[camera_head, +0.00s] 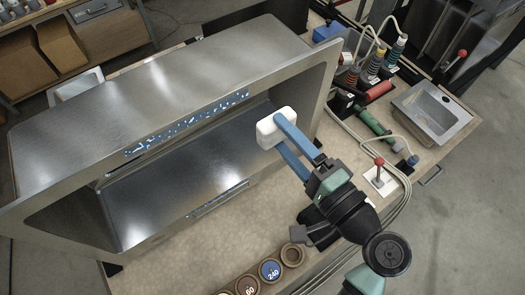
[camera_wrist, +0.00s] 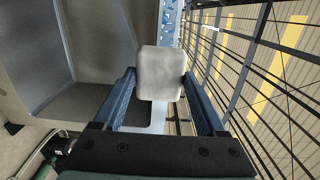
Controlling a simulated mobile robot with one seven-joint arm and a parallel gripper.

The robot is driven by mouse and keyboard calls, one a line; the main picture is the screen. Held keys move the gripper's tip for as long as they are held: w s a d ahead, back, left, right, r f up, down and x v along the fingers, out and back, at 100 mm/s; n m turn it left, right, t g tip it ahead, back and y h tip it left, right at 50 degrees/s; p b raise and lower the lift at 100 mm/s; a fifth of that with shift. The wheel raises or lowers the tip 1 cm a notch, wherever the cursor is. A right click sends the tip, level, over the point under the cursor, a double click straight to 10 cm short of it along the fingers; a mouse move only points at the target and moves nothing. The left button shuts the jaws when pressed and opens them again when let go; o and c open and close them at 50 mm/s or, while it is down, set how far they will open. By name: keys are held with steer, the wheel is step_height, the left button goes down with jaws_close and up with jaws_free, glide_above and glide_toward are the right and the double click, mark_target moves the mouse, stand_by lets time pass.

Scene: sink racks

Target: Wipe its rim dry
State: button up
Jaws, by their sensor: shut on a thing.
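A large steel sink unit (camera_head: 205,75) with an open front fills the left and middle of the head view. A strip of blue and white wet-looking specks (camera_head: 187,124) runs along the upper edge of its opening. Similar specks show at the top of the wrist view (camera_wrist: 170,20). My gripper (camera_head: 281,132) has its blue fingers shut on a white block with rounded corners (camera_head: 266,129). The block is at the right part of the opening, right of the specks and apart from them. It shows pale grey between the fingers in the wrist view (camera_wrist: 160,65). Whether it touches the steel is unclear.
Round numbered pieces (camera_head: 270,269) stand in a row at the front of the worktop (camera_head: 235,235). At the right are coloured bottles or tools with cables, a red-knobbed lever (camera_head: 379,162) and a small steel basin (camera_head: 433,110). A dark wire grid (camera_wrist: 265,85) fills the wrist view's right.

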steer(key=shift+d+r+x, duration=0.1)
steer(key=shift+r+x, duration=0.05)
steer(key=shift+x, duration=0.8)
steer(key=shift+d+r+x, duration=0.1)
steer(key=shift+r+x, duration=0.1)
steer(key=shift+x, duration=0.75)
steer(key=shift+d+r+x, duration=0.1)
steer(key=shift+r+x, duration=0.05)
steer(key=shift+x, duration=0.8)
steer(key=shift+x, duration=1.1)
